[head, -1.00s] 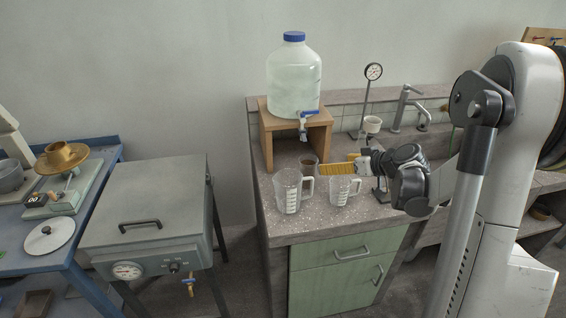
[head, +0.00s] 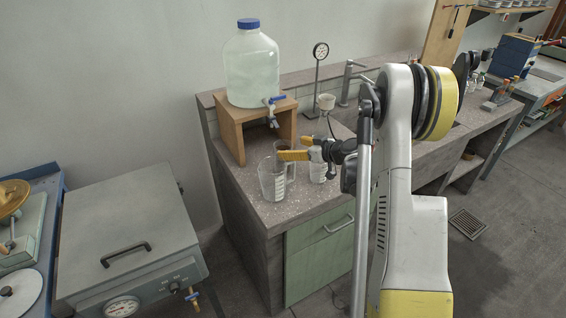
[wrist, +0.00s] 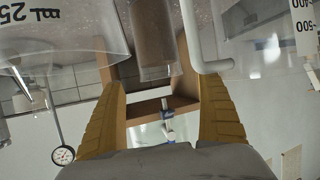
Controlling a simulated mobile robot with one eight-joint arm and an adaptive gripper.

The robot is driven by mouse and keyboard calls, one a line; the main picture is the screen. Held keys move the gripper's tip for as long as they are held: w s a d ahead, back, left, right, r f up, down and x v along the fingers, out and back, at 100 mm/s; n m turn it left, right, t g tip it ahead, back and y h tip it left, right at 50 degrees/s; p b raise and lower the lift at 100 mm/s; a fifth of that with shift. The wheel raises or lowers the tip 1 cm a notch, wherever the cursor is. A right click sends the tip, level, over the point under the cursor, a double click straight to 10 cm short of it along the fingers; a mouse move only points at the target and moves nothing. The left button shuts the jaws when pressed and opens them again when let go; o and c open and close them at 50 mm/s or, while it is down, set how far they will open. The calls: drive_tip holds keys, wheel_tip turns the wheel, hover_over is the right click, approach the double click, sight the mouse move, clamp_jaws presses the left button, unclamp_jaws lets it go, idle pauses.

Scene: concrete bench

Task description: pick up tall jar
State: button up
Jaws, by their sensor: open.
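The tall jar (head: 284,145) is a clear cylinder with brown contents, upright on the bench in front of the wooden stand. In the wrist view the jar (wrist: 154,40) shows upside down, lying between the two finger lines and beyond their tips. My gripper (head: 288,153) is open, its yellow fingers level with the jar's upper part and partly hiding it in the head view. In the wrist view the gripper (wrist: 158,85) has nothing between its fingers that they touch. I cannot tell the exact gap to the jar.
The wooden stand (head: 229,137) carries a big water bottle (head: 251,72) with a tap behind. A dial gauge (head: 320,52) stands at the back.

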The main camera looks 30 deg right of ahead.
sight(277, 146)
drive_tip(key=b+x, duration=0.1)
drive_tip(key=x, duration=0.4)
drive_tip(key=shift+s, duration=0.1)
drive_tip(key=shift+r, duration=0.1)
drive_tip(key=c, duration=1.5)
